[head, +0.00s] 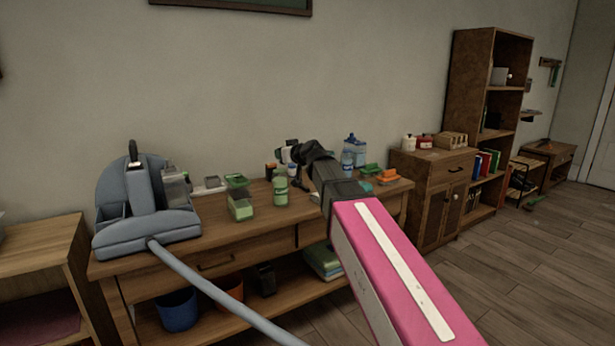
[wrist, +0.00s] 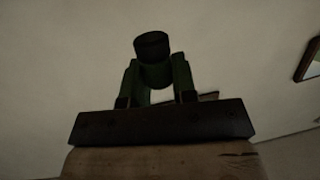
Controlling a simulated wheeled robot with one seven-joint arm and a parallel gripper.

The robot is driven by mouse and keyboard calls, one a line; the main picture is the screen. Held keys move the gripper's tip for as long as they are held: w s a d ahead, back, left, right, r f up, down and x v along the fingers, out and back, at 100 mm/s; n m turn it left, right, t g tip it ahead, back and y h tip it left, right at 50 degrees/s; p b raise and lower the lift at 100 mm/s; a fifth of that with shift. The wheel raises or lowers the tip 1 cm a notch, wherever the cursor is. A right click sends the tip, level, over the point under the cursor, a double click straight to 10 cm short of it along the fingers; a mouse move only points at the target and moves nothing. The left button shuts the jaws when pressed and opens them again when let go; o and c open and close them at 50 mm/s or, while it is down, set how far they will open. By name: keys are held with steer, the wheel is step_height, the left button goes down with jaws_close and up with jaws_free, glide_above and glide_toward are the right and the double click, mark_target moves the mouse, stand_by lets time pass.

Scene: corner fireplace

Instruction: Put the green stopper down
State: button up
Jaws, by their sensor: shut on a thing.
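The green stopper (wrist: 152,45) shows in the wrist view as a dark green, short cylinder with a wider round head. My gripper (wrist: 157,82) is shut on it, with one finger on each side of its lower part. In the head view my gripper (head: 287,155) is at the far end of my pink arm, over the back of the wooden sideboard (head: 225,240). There the stopper cannot be made out clearly among the small items.
A grey-blue vacuum-like appliance (head: 145,210) with a hose fills the sideboard's left end. A green-lidded container (head: 240,207) and a green jar (head: 280,188) stand near my gripper. Blue bottles (head: 355,148) and orange and green items (head: 388,176) stand at right. Bare wood shows along the front.

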steer(key=w+d+m+t+h, duration=0.1)
steer(key=d+m+h, duration=0.3)
steer(key=d, duration=1)
steer(key=w+d+m+t+h, duration=0.2)
steer(key=d+h, duration=0.4)
steer(key=d, duration=0.8)
steer(key=shift+w+d+r+m+t, duration=0.15)
steer(key=shift+w+d+m+t, duration=0.2)
steer(key=shift+w+m, duration=0.55)
